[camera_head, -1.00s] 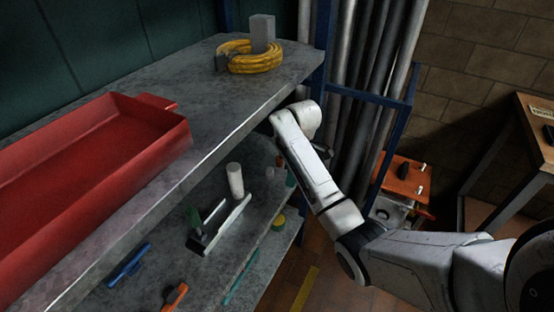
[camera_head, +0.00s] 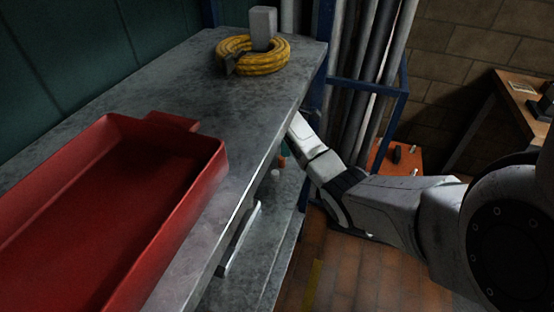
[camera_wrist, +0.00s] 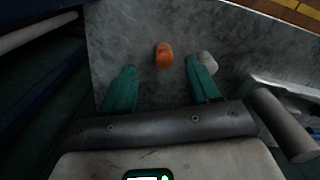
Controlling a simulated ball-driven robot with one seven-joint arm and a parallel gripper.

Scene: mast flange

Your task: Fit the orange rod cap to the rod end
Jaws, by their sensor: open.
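The orange rod cap (camera_wrist: 164,55) stands on the grey lower shelf in the wrist view, ahead of and between the fingertips. A small orange spot at the shelf edge in the head view (camera_head: 282,161) appears to be the same cap. My gripper (camera_wrist: 160,72) has two green fingers spread apart, with nothing held between them. A pale grey cap-like piece (camera_wrist: 208,62) stands right beside the right fingertip; I cannot tell whether they touch. A grey cylinder (camera_wrist: 284,124) shows at the right of the wrist view; I cannot tell whether it is the rod.
The upper shelf (camera_head: 165,85) overhangs the lower shelf and hides much of it. It carries a red tray (camera_head: 90,225), a yellow coil (camera_head: 253,62) and a grey block (camera_head: 263,27). Blue posts and pipes stand behind my arm. A white bar (camera_wrist: 280,88) lies at the right.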

